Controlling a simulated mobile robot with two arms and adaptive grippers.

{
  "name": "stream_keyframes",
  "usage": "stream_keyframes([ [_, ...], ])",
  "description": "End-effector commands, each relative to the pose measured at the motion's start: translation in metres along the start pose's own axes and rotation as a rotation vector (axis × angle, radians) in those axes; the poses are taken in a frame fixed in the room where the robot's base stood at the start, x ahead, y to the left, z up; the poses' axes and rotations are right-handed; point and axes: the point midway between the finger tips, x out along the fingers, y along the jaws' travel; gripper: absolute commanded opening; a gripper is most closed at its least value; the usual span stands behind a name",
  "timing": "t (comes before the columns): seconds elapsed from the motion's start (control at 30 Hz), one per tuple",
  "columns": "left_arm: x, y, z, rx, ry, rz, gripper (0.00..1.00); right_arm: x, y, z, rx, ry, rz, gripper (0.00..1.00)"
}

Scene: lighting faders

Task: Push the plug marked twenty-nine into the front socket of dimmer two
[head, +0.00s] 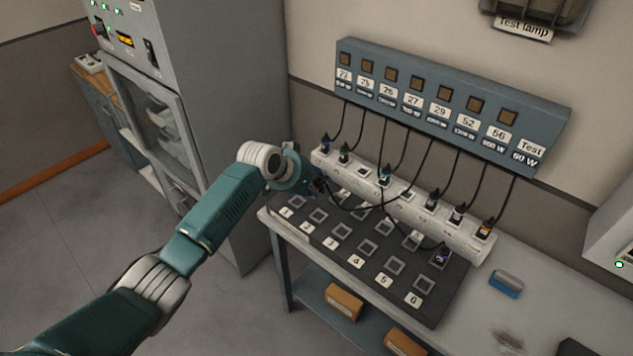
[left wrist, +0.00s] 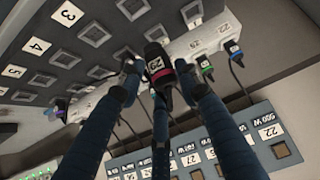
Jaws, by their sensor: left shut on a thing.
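My left gripper (head: 320,184) is shut on a dark plug with a red band (left wrist: 158,72); its white label looks like 29 in the left wrist view. The gripper (left wrist: 157,80) holds it over the left end of the black dimmer board (head: 450,303), near the white rail. The front socket of dimmer two (head: 320,214) is an empty square beside label 2; it also shows in the left wrist view (left wrist: 94,33), apart from the plug. A dark cord runs from the plug. My right gripper is not in view.
A white rail (head: 408,206) behind the board holds several corded plugs. A plug (head: 440,256) sits on the board near dimmer 6. Cords hang from the blue lamp panel (head: 440,100). A blue block (head: 506,284) lies on the bench at right. A grey cabinet (head: 235,90) stands left.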

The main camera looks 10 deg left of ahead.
Motion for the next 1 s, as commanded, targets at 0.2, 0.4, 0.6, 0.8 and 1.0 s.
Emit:
stream_keyframes([
  [0.2,0.011,0.000,0.010,0.000,0.001,0.000,0.02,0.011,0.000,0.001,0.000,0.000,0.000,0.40],
  [0.4,0.020,-0.001,0.018,0.001,0.000,0.000,0.02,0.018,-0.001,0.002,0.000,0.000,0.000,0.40],
  [0.6,0.029,-0.001,0.026,0.000,0.001,0.000,0.02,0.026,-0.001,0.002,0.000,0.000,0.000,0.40],
  [0.8,0.038,-0.001,0.034,0.000,0.001,0.000,0.02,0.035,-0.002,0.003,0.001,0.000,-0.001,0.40],
  [1.0,0.047,-0.001,0.042,0.000,0.001,0.000,0.02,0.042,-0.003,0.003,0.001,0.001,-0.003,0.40],
])
